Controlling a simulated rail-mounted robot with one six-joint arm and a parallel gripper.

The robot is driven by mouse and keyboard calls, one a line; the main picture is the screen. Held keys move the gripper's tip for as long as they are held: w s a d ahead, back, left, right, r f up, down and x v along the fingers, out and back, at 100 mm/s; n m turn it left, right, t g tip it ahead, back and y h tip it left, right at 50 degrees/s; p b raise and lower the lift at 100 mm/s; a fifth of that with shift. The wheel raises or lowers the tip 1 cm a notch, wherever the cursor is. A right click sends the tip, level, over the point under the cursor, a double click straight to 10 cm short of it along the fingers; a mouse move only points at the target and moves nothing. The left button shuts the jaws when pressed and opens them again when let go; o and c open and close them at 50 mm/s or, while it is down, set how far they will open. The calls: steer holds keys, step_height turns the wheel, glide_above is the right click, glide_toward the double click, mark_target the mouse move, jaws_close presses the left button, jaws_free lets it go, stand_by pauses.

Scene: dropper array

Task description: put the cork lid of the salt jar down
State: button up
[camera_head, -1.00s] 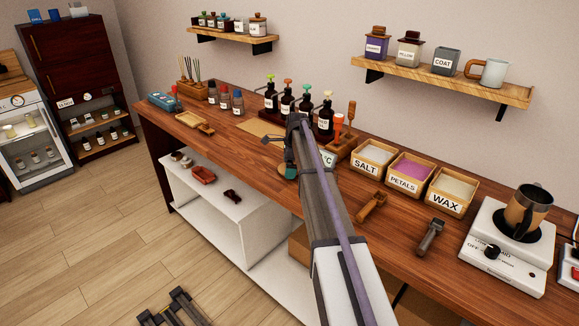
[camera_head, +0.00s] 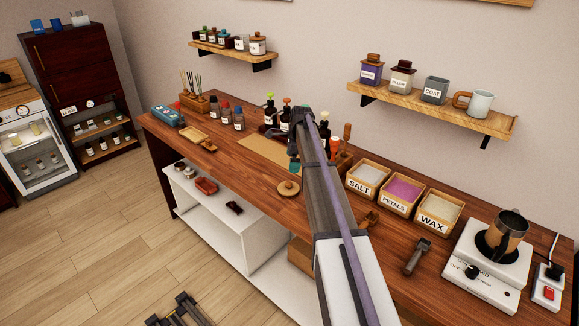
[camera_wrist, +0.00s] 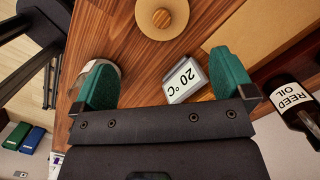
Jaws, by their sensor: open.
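The round cork lid (camera_head: 288,187) lies flat on the wooden counter near its front edge, its knob up. It also shows in the wrist view (camera_wrist: 150,32) at the top, beyond my fingertips and apart from them. My gripper (camera_wrist: 167,75) is open, with its two green fingers spread and nothing held. In the head view my gripper (camera_head: 294,158) is partly hidden by my arm, just behind the lid. A glass jar (camera_wrist: 112,70) shows partly behind the left finger in the wrist view; I cannot read its label.
A small 20 °C display (camera_wrist: 186,80) stands between my fingers' lines of sight. A reed oil bottle (camera_wrist: 296,100) is at the right. A tan mat (camera_head: 262,150) lies behind the lid. Salt, petals and wax boxes (camera_head: 356,191) stand right of my arm.

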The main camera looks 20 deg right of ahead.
steer(key=s+a+n, duration=1.1)
steer(key=s+a, duration=0.1)
steer(key=s, duration=0.5)
steer(key=s+a+n+h, duration=0.1)
steer(key=s+a+n, duration=1)
steer(key=s, duration=0.6)
steer(key=shift+s+a+f+g, duration=0.15)
steer(key=shift+s+a+g, duration=0.15)
steer(key=shift+a, duration=0.5)
